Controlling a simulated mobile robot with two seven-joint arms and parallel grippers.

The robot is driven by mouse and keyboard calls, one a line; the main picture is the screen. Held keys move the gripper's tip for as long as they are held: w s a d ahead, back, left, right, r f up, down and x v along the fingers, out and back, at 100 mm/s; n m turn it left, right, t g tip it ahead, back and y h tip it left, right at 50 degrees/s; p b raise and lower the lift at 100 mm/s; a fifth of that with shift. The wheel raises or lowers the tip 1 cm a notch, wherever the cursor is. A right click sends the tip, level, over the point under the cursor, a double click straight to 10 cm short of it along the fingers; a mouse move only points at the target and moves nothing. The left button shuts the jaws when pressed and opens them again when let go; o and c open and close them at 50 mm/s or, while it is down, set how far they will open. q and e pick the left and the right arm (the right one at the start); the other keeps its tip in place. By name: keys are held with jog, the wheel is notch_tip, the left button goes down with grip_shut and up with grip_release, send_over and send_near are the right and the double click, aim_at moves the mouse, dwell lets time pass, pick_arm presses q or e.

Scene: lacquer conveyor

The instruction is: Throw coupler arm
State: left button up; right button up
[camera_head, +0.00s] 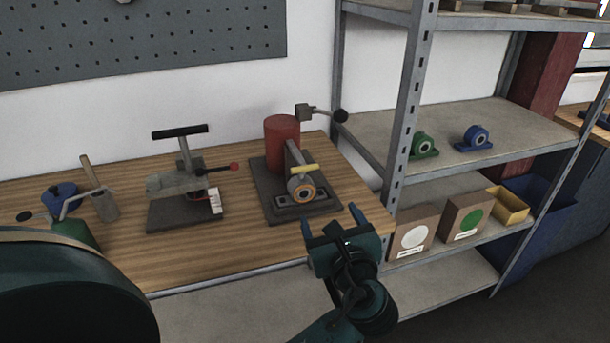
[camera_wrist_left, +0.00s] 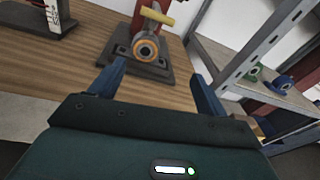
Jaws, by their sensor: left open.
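A machine with a red cylinder (camera_head: 282,142) stands on a dark base plate (camera_head: 267,200) on the wooden bench. It carries a grey arm with a yellow crossbar (camera_head: 305,169) and a round brass-coloured end (camera_head: 302,189) low at its front. A lever with a black ball knob (camera_head: 340,115) sticks out at its upper right. I cannot tell which part is the coupler arm. The wrist view shows the yellow crossbar (camera_wrist_left: 158,17) and round end (camera_wrist_left: 146,48) just beyond the fingers. My left gripper (camera_head: 332,217) is open and empty, in front of the base, apart from it. My right gripper is not in view.
A metal shelf (camera_head: 403,125) rises right of the bench, holding green (camera_head: 424,146) and blue (camera_head: 474,138) bearing blocks, cardboard boxes and a yellow bin (camera_head: 508,207).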

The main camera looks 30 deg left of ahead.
aim_at(306, 170)
pick_arm(q)
jog(key=w+a+r, duration=0.1)
jog(key=w+a, duration=0.1)
jog(key=a, duration=0.1)
jog(key=w+a+r+y, duration=0.1)
jog(key=w+a, duration=0.2)
jog(key=a, duration=0.1)
jog(key=w+a+r+y, duration=0.1)
jog(key=w+a, duration=0.2)
jog(key=shift+a+r+g, duration=0.1)
jog(key=shift+a+g, duration=0.2)
jog(key=shift+a, duration=0.05)
jog(key=shift+c, duration=0.5)
jog(key=shift+m, duration=0.3)
jog(key=c, duration=1.3)
jog(key=shift+p, duration=0.3)
